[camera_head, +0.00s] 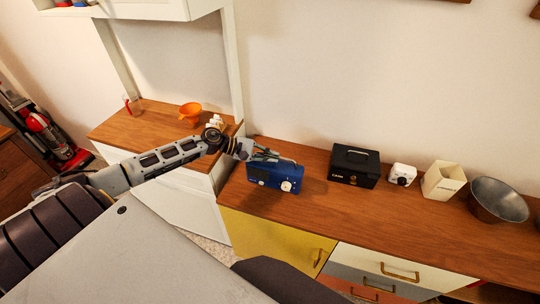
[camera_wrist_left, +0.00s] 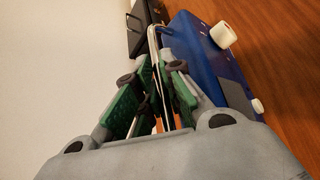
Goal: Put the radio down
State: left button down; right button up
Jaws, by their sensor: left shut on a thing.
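The radio (camera_head: 270,177) is a blue box with a white dial on its front and a thin metal handle on top. It is at or just above the wooden counter (camera_head: 320,206); I cannot tell whether its base touches. My left gripper (camera_head: 258,154) is at the top of the radio, shut on its handle. In the left wrist view, the green-padded fingers (camera_wrist_left: 152,92) close around the pale handle, with the blue radio body (camera_wrist_left: 200,55) beside them on the right. My right gripper is not in view.
A black cash box (camera_head: 355,166) stands right of the radio, then a small white device (camera_head: 402,174), a cream container (camera_head: 442,180) and a metal bowl (camera_head: 498,200). A lower counter at left holds an orange funnel-like item (camera_head: 190,112). Counter front between radio and bowl is clear.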

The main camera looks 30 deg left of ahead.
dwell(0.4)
pick_arm(q)
jog(key=c, duration=1.5)
grip_release()
jog(key=shift+r, duration=0.1)
jog(key=shift+b+v, duration=0.3)
jog(key=shift+v, duration=5.7)
